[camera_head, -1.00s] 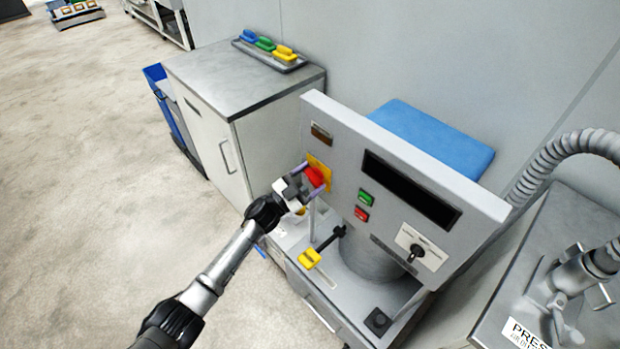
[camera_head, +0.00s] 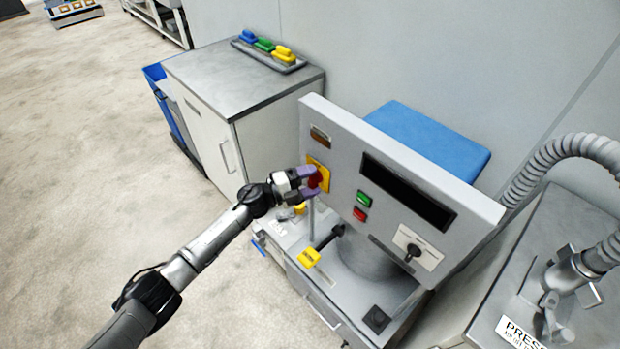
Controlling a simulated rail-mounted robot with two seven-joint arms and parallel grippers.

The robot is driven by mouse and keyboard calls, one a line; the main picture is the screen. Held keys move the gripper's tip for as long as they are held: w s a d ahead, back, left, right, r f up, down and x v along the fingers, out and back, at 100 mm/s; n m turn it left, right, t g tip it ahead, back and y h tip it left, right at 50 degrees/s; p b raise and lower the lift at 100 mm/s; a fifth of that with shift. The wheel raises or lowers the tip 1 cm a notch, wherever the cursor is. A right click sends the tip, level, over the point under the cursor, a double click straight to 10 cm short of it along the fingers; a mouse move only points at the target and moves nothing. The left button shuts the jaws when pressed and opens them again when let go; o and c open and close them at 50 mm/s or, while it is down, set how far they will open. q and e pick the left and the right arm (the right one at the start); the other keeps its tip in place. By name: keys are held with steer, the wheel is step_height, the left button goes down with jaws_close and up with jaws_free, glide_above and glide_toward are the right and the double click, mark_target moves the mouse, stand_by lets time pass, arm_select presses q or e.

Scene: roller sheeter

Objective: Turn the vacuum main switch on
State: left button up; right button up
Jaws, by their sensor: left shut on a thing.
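The red main switch knob (camera_head: 315,180) sits on a yellow plate (camera_head: 324,168) at the left end of the grey control panel (camera_head: 338,125). My left gripper (camera_head: 313,181) is shut on the red knob, with its purple-tipped fingers on either side of it. The fingers hide part of the knob, so its exact angle is hard to tell. My right gripper does not show.
The panel also carries a green button (camera_head: 364,198), a red button (camera_head: 359,214), a dark display (camera_head: 408,190) and a black selector (camera_head: 413,251). A yellow-ended lever (camera_head: 309,257) stands below. A cabinet (camera_head: 215,130) is left; a ribbed hose (camera_head: 560,150) is right.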

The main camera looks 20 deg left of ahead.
arm_select(q)
steer(key=shift+m+g+y+p, duration=0.3)
steer(key=shift+m+y+p, duration=0.1)
steer(key=shift+m, duration=0.7)
steer(key=o, duration=0.9)
steer(key=shift+o, duration=0.2)
steer(key=shift+a, duration=0.1)
steer(key=p+v, duration=0.1)
steer(key=v, duration=1.2)
steer(key=shift+s+a+p, duration=0.25)
steer(key=shift+s+p, duration=0.05)
